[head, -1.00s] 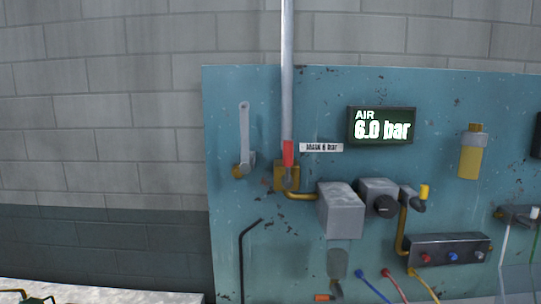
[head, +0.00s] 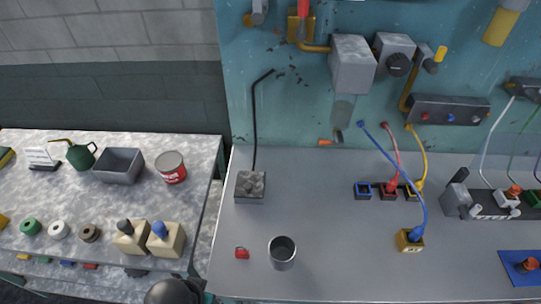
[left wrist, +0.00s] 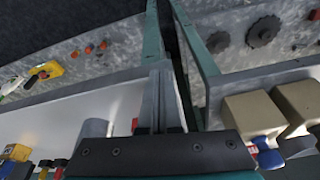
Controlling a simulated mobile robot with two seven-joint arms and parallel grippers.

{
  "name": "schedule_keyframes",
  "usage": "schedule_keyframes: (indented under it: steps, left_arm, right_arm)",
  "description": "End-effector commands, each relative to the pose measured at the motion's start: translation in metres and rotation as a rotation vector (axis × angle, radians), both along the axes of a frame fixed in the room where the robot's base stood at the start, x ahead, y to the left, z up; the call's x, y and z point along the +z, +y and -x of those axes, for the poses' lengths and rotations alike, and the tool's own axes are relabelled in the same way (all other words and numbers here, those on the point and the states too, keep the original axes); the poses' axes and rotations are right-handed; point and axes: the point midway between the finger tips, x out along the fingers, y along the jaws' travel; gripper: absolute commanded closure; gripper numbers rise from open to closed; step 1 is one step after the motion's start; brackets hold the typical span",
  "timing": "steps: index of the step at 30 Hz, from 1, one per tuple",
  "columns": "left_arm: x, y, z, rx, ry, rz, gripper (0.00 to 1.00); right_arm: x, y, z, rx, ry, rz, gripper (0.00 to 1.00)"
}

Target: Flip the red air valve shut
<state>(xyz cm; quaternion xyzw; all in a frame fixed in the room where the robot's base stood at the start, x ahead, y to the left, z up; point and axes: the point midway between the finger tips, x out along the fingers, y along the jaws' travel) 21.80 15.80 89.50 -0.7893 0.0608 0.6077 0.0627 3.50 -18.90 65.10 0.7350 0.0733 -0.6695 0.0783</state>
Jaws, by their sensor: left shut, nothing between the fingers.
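The red air valve handle (head: 303,9) stands upright along the pipe at the top edge of the head view, partly cut off. Its brass body (head: 293,28) sits on the teal panel, with a brass pipe leading right to a grey box (head: 352,63). My left gripper (left wrist: 160,92) shows in the left wrist view, shut and empty. It is well away from the valve, which is not in that view. My right gripper is in neither view.
A grey bench (head: 330,215) below the panel carries a cup (head: 282,253), a small red object (head: 242,253) and plugged cables. A left table (head: 205,170) holds a grey bin (head: 118,165), a red can (head: 171,167) and wooden blocks. A narrow gap separates the two.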

Motion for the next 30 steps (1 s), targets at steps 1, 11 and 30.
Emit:
schedule_keyframes:
  steps: [1,11,30]
  left_arm:
    - [0.016,0.0,-0.004,0.005,-0.014,0.004,1.0]
    - [0.128,-0.022,-0.12,0.285,-0.281,0.32,1.0]
    - [0.462,-0.057,-0.291,0.691,-0.463,1.533,1.0]
  right_arm:
    - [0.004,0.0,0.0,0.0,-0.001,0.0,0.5]
    - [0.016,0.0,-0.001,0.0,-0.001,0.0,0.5]
    - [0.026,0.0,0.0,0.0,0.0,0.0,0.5]
